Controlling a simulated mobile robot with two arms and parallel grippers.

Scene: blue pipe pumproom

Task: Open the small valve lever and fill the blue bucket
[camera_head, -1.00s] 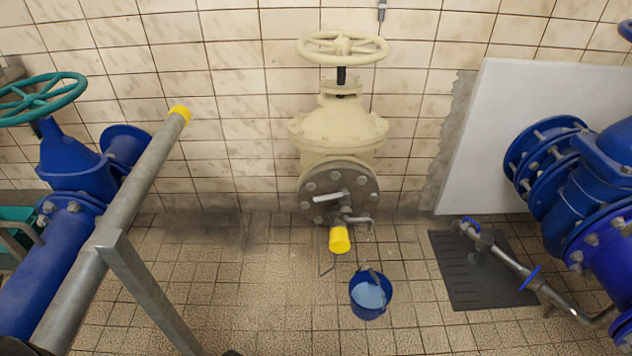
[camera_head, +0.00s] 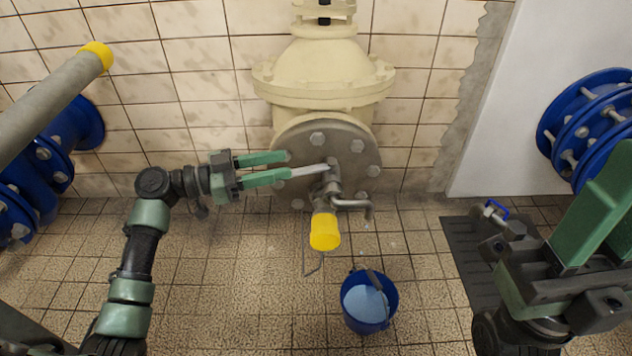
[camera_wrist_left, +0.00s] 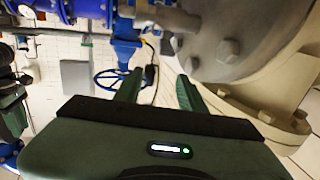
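A yellow cap (camera_head: 325,232) hangs beneath the valve, beside the spout. A grey rail with a yellow end (camera_head: 97,54) crosses the upper left. Tiled floor left of the bucket is clear.

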